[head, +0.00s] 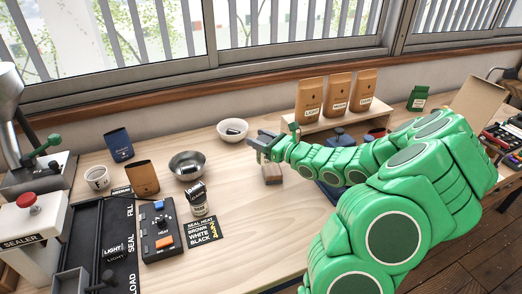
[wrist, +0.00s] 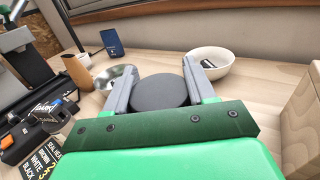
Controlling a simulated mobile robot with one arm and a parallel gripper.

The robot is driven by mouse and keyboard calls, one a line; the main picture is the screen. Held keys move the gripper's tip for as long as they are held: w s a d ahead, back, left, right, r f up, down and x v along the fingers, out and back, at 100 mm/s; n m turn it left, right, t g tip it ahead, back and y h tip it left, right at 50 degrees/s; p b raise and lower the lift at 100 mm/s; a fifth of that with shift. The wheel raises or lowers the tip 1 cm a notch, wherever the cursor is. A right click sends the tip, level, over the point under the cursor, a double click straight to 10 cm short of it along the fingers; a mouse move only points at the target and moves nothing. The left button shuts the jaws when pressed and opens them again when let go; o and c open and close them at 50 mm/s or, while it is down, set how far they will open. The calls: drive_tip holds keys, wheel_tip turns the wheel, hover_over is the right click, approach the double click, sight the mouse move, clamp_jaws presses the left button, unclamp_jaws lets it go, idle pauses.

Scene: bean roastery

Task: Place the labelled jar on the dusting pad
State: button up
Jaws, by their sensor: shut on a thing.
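My gripper (head: 260,146) is above the middle of the table in the head view. In the wrist view its two grey fingers (wrist: 157,90) are shut on a dark round disc (wrist: 160,93); I cannot tell whether this is the dusting pad or the top of something taller. A small jar-like container with a black and white label (head: 198,198) stands beside the heat-seal card, left of my gripper and apart from it. It also shows at the left of the wrist view (wrist: 52,112). No other dusting pad is clearly recognisable.
A steel bowl (head: 187,165) and a white bowl (head: 232,129) stand left of my gripper. Brown pouches (head: 338,95) stand on a shelf behind. A control box (head: 160,232) is front left. The front middle table is clear.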

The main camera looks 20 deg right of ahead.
sight(267, 140)
drive_tip(key=shift+f, duration=1.95)
drive_tip(key=o, duration=1.2)
drive_tip(key=shift+f, duration=0.1)
drive_tip(key=shift+s+d, duration=0.1)
drive_tip(key=shift+d, duration=0.05)
drive_tip(key=shift+v, duration=1.25)
drive_tip(key=shift+s+r, duration=0.15)
drive_tip(key=shift+r, duration=3.45)
